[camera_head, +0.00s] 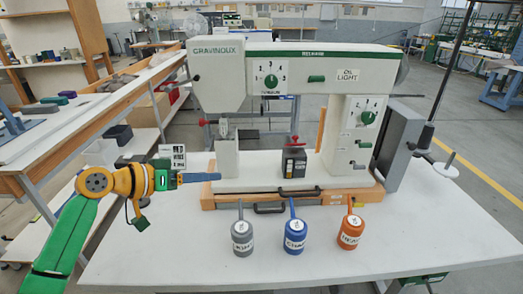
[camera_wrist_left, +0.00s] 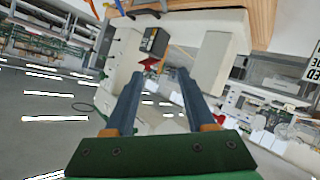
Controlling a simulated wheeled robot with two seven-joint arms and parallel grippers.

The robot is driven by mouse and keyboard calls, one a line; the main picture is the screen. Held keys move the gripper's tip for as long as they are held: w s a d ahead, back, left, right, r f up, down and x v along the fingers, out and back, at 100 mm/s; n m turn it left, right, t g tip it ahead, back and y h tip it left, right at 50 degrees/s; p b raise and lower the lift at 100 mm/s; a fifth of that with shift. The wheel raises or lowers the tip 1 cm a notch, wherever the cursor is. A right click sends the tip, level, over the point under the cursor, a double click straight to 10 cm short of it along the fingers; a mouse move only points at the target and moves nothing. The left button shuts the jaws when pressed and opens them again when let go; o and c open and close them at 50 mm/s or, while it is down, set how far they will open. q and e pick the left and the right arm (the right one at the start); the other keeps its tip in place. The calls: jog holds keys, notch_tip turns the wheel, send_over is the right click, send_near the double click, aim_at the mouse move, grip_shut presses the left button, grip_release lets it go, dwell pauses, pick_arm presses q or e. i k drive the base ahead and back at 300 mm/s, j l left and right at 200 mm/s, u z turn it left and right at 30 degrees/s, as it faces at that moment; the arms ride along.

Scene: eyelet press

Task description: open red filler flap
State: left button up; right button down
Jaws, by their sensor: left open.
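The red filler flap (camera_head: 294,146) sits on top of a small dark box (camera_head: 293,163) on the base of the white press (camera_head: 300,57). It looks closed, lying over the box top. In the left wrist view the red flap (camera_wrist_left: 149,64) shows beyond the fingers, below the dark box (camera_wrist_left: 155,41). My right gripper is not in view.
A grey bottle (camera_head: 242,238), a blue bottle (camera_head: 294,236) and an orange bottle (camera_head: 350,231) stand at the table front. A white post (camera_head: 227,157) stands between my left gripper and the dark box. The white table (camera_head: 170,262) is clear at front left.

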aim_at(295, 138)
jog(key=k+j, duration=0.2)
jog(key=j, duration=0.2)
jog(key=k+j, duration=0.25)
jog(key=j, duration=0.15)
jog(key=k+j, duration=0.2)
jog(key=j, duration=0.25)
